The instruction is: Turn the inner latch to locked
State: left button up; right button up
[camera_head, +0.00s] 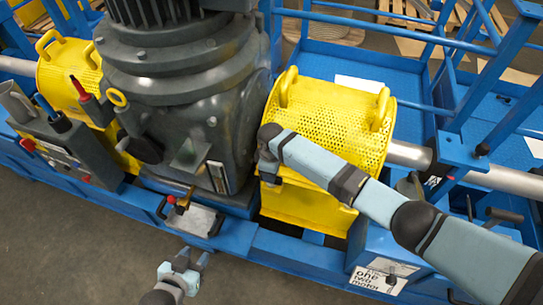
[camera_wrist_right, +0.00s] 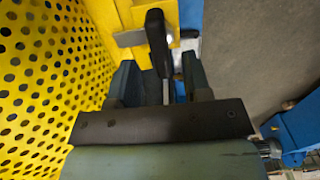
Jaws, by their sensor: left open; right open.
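In the right wrist view a black latch handle (camera_wrist_right: 156,42) stands out in front of a metal plate on the yellow guard (camera_wrist_right: 125,15). My right gripper (camera_wrist_right: 160,82) is open, with one finger on each side of the handle's line; I cannot tell whether either finger touches it. In the head view my right gripper (camera_head: 268,158) is at the left front edge of the perforated yellow guard (camera_head: 330,115) and hides the latch there. My left gripper (camera_head: 188,262) is open and empty at the bottom, over the floor in front of the blue frame.
A large dark grey motor (camera_head: 180,110) stands left of the right gripper. Another yellow guard (camera_head: 68,75) and a grey control box (camera_head: 75,145) are farther left. A blue rail frame (camera_head: 300,260) runs along the front. The grey floor (camera_head: 70,240) is clear.

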notch_tip(320, 180, up, 10)
jog(key=shift+r, duration=0.15)
dwell(0.5)
jog(key=s+d+f+m+t+y, duration=0.35)
jog(key=s+f+m+y, duration=0.2)
jog(key=s+f, duration=0.6)
jog(key=s+d+r+m+t+h, duration=0.2)
jog(key=s+d+m+t, duration=0.4)
jog(key=s+d, duration=0.9)
jog(key=shift+s+d+r+t+p, duration=0.35)
jog(key=shift+d+t, duration=0.2)
jog(key=shift+t, duration=0.2)
